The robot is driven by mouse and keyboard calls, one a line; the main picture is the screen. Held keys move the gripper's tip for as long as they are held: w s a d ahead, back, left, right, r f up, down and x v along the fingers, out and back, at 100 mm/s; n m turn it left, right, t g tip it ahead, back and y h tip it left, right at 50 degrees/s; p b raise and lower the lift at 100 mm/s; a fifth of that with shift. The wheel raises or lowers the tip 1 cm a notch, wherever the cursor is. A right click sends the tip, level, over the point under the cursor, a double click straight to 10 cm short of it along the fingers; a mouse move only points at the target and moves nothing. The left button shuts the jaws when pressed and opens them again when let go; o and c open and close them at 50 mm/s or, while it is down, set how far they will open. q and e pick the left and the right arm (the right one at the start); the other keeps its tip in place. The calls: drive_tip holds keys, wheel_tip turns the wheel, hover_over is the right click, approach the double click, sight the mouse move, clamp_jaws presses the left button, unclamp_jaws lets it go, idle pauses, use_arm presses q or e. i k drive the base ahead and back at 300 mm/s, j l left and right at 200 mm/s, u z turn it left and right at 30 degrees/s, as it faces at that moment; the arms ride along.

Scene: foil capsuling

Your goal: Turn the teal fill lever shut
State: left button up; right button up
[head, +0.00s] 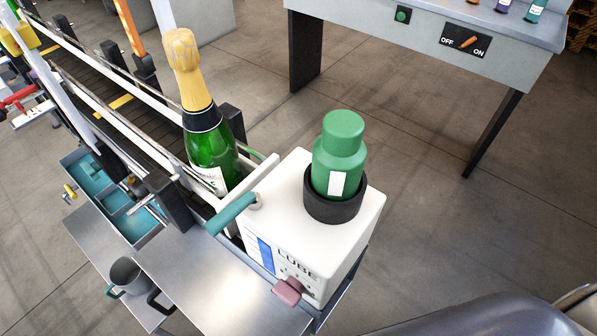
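The teal fill lever (231,213) is on the left side of a white box marked LUBE (327,239). The teal handle sticks out from the pivot toward the lower left, away from the box. A green bottle (338,157) with a white label stands upright in a black ring holder (334,211) on top of the box. Neither of my grippers is in view.
A green champagne bottle (205,148) with a gold top stands on the conveyor (160,132) behind the lever. A pink knob (288,287) juts from the box's front. A grey cup (128,273) and blue bins (92,178) are left. A table with an OFF/ON switch (467,41) stands behind.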

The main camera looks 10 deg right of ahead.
sight(252, 200)
drive_tip(key=k+j+u, duration=0.1)
drive_tip(key=k, duration=1.15)
